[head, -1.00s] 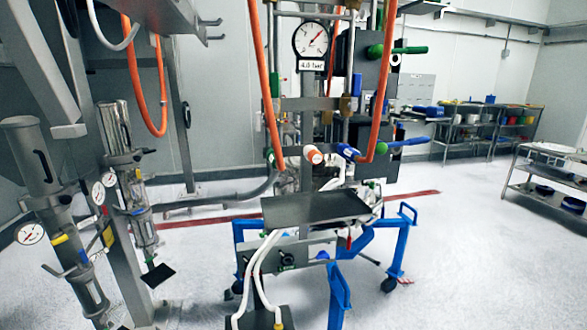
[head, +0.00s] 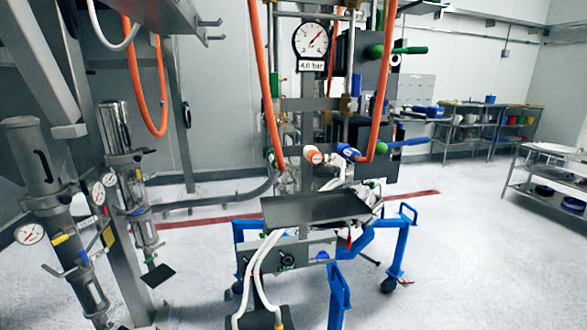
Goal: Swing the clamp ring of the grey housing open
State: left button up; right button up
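Neither of my grippers shows in the head view. A grey machine on a blue wheeled frame (head: 340,295) stands in the middle of the view. I cannot make out for certain which part is the grey housing, or its clamp ring. A dark grey box-like part (head: 376,125) sits behind the upright pipes, with a green handle (head: 410,50) and a blue handle (head: 405,143) sticking out to the right. Pipes and hoses hide part of it. A flat dark tray (head: 315,209) juts out below.
Orange hoses (head: 259,60) hang in front of the machine, beside a round gauge (head: 311,41) marked 4.0 bar. Grey cylinders with gauges (head: 35,165) stand at the left. Steel shelving (head: 545,190) stands at the right. The floor (head: 455,265) between machine and shelving is clear.

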aim_at(64, 196)
jog(key=u, duration=1.55)
